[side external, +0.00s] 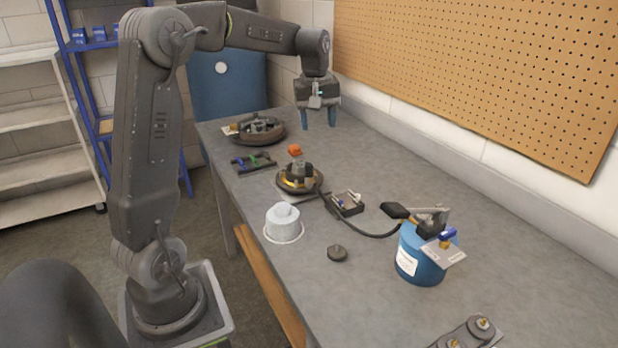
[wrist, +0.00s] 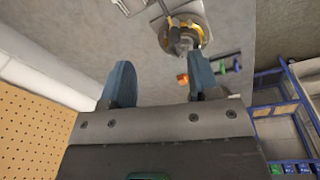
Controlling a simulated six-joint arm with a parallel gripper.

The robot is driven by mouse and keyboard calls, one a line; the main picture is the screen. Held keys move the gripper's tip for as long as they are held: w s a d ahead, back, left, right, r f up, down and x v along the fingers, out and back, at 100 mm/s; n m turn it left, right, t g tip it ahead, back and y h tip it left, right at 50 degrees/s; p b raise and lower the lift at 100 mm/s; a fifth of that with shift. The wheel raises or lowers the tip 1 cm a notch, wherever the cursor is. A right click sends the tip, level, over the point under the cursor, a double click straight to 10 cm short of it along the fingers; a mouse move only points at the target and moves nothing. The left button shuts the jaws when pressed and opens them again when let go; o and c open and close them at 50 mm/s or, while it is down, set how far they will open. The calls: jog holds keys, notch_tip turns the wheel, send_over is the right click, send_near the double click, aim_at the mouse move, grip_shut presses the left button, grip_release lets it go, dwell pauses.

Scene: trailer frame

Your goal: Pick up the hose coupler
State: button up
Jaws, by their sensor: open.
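My gripper (side external: 318,122) hangs above the far part of the grey bench, fingers pointing down, open and empty. No part is clearly marked as the hose coupler. A brass-ringed round fitting (side external: 291,183) with a dark upright piece sits mid-bench, with a black hose (side external: 365,233) close by. It also shows at the top of the wrist view (wrist: 181,28), beyond the right finger. A small orange block (side external: 295,150) lies behind it, and appears beside the right finger in the wrist view (wrist: 182,79).
A dark round assembly (side external: 258,131) is at the back left, beside a tray with coloured clips (side external: 254,163). A pegboard (side external: 480,70) lines the wall. The bench's right side is clear.

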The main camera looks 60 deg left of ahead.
aim_at(309, 164)
jog(key=w+a+f+n+g, duration=0.15)
jog(key=a+f+n, duration=0.3)
jog(key=a, duration=0.45)
jog(key=shift+m+t+h, duration=0.25)
jog(key=shift+m+h, duration=0.05)
jog(key=shift+m, duration=0.05)
notch_tip(309, 164, down, 8)
jog(key=shift+w+a+f, duration=0.1)
jog(key=shift+f, duration=0.1)
jog(key=shift+w+f, duration=0.2)
jog(key=shift+f, duration=1.2)
jog(key=shift+w+f, duration=0.2)
jog(key=shift+f, duration=1.15)
grip_shut()
